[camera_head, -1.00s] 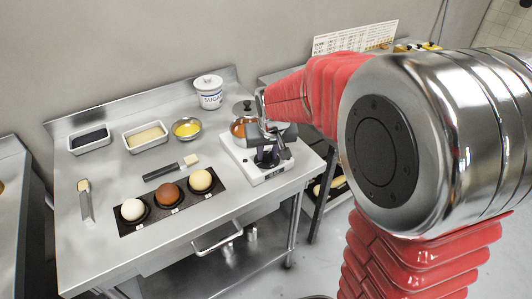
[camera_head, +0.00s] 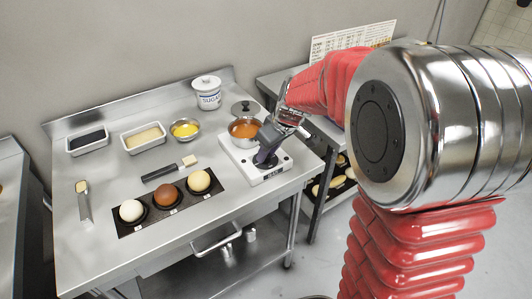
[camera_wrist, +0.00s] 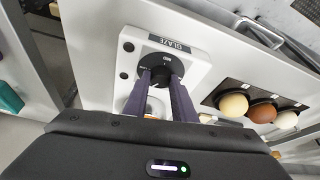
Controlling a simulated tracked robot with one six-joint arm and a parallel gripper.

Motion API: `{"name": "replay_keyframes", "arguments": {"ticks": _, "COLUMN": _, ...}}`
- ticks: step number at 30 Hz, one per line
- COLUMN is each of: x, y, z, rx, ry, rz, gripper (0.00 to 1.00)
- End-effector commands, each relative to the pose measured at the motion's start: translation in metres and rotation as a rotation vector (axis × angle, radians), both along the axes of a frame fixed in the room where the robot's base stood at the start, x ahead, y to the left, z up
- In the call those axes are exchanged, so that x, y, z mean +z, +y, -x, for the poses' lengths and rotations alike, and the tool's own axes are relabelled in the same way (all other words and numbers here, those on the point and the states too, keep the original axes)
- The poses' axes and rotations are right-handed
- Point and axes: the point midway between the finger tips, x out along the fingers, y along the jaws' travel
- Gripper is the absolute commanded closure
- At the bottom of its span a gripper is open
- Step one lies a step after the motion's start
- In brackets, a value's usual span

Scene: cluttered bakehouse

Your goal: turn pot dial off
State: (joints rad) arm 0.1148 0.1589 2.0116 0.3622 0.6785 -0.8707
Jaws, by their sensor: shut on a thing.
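A white heating unit (camera_head: 240,161) stands at the right end of the steel table. A pot (camera_head: 246,128) with orange-brown contents sits on its back part. In the wrist view a black round dial (camera_wrist: 157,67) sits on the unit's face, by a dark label reading GLAZE (camera_wrist: 169,43). My gripper (camera_head: 264,160) reaches down to the front of the unit, and its fingers hide the dial in the head view. In the wrist view my gripper's two dark fingers (camera_wrist: 161,80) are shut on the dial, one on each side. The dial's pointer is too small to read.
A pot lid (camera_head: 245,107) and a sugar jar (camera_head: 207,93) stand behind. A bowl of yellow liquid (camera_head: 186,129), two trays and a brush (camera_head: 169,169) lie left. A dark board (camera_head: 155,220) holds three balls in front. The table's front edge is close to the unit.

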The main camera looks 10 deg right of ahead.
Motion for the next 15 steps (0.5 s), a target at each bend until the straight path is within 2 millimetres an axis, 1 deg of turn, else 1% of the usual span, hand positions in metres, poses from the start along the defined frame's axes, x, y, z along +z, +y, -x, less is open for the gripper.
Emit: {"name": "replay_keyframes", "arguments": {"ticks": 15, "x": 0.0003, "y": -0.0021, "z": -0.003, "rx": 0.361, "ry": -0.001, "rz": -0.002, "gripper": 0.99}}
